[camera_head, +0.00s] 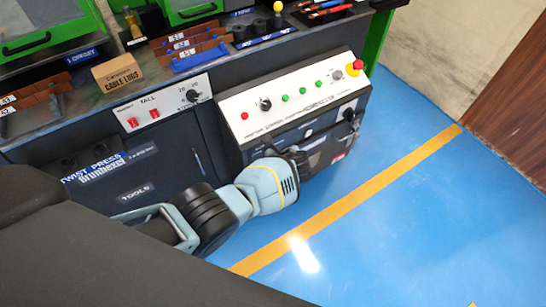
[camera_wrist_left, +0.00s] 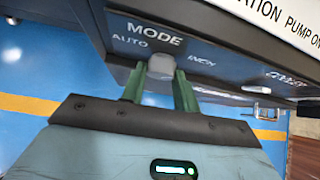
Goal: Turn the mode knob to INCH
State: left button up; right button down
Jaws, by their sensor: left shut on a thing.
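The grey mode knob (camera_wrist_left: 161,66) sits below the word MODE on the dark front panel in the left wrist view. AUTO is printed to its left and INCH to its right. I cannot tell which label the knob points to. My left gripper (camera_wrist_left: 159,79) is shut on the knob, with one green finger on each side. In the head view my left gripper (camera_head: 292,154) is at the lower front of the control console (camera_head: 290,98), and the knob cannot be made out there. My right gripper is not in view.
The console's sloped top carries buttons, a black knob (camera_head: 265,104) and a red emergency button (camera_head: 354,67). A silver handle-like part (camera_wrist_left: 257,90) is right of the knob. The TALL panel (camera_head: 160,103) is to the left. Blue floor (camera_head: 400,210) to the right is clear.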

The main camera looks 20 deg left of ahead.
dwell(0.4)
pick_arm(q)
jog(key=o, duration=0.7)
jog(key=p+v, duration=0.5)
jog(key=v, duration=0.2)
jog(key=shift+s+d+r, duration=0.2)
jog(key=shift+s+d, duration=0.05)
jog(key=shift+d, duration=0.05)
